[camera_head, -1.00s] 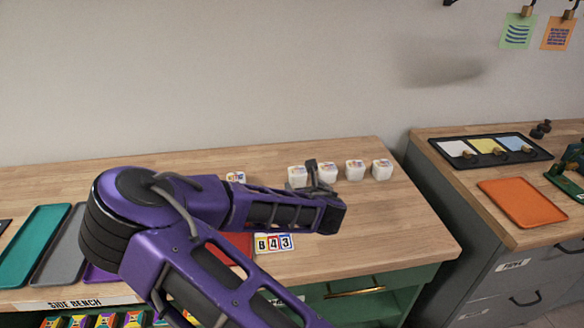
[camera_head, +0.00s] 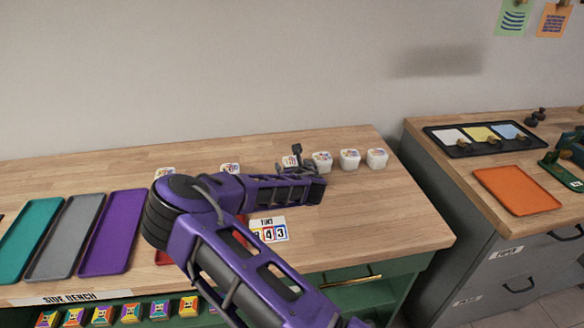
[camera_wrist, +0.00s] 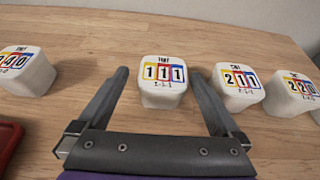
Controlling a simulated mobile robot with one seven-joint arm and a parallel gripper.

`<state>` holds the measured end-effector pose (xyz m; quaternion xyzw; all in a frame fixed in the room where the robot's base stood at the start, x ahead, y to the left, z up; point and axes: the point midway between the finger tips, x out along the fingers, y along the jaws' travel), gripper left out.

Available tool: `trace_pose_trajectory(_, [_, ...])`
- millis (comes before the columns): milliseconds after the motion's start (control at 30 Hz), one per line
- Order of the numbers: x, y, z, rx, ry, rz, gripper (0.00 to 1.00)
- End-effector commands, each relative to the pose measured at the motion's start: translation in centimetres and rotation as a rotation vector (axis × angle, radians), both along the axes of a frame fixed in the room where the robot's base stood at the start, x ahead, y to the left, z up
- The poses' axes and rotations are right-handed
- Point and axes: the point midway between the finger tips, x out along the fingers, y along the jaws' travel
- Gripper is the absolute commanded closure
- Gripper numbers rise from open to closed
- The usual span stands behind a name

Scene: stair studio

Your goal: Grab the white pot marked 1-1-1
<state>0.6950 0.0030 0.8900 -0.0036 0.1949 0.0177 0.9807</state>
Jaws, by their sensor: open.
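The white pot marked 1-1-1 (camera_wrist: 163,82) stands upright on the bench in the wrist view, its label facing up. My gripper (camera_wrist: 165,82) is open, with one finger on each side of this pot. Neither finger visibly presses on it; the right finger is close to the pot marked 2-1-1 (camera_wrist: 237,84). In the head view my gripper (camera_head: 296,160) is over the row of white pots at the back of the bench, and the 1-1-1 pot (camera_head: 289,161) is partly hidden by it.
Another pot (camera_wrist: 291,95) stands further right, and one ending in 40 (camera_wrist: 27,72) stands at left with free wood between. A red tray edge (camera_wrist: 8,142) shows at lower left. A purple tray (camera_head: 113,232) lies on the bench. The wall is behind the pots.

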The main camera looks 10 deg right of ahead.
Motion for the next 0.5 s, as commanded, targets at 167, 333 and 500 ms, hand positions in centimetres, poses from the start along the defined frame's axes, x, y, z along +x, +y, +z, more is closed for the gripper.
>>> trace_pose_trajectory(167, [1.6, -0.2, -0.5, 0.0, 0.0, 0.0, 0.0])
trace_pose_trajectory(333, [3.8, -0.3, -1.4, 0.001, 0.001, 0.002, 0.0])
trace_pose_trajectory(500, [4.9, -0.2, -1.8, 0.001, 0.0, 0.001, 0.0])
